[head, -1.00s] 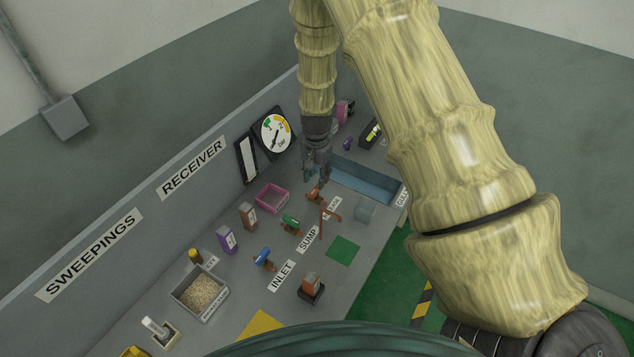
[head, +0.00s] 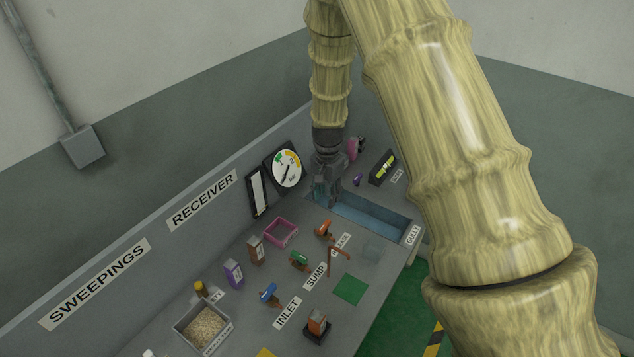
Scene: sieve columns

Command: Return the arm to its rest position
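I see nothing clearly held. The fingers are small and dark, and I cannot tell whether they are open or shut.
On the bench are a pink tray (head: 281,233), a green valve (head: 300,259), a blue valve (head: 269,292), a brown box (head: 256,250), a purple box (head: 233,273) and a bin of grains (head: 203,328). A round gauge (head: 286,168) stands by the back wall. A green square (head: 350,289) lies flat.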

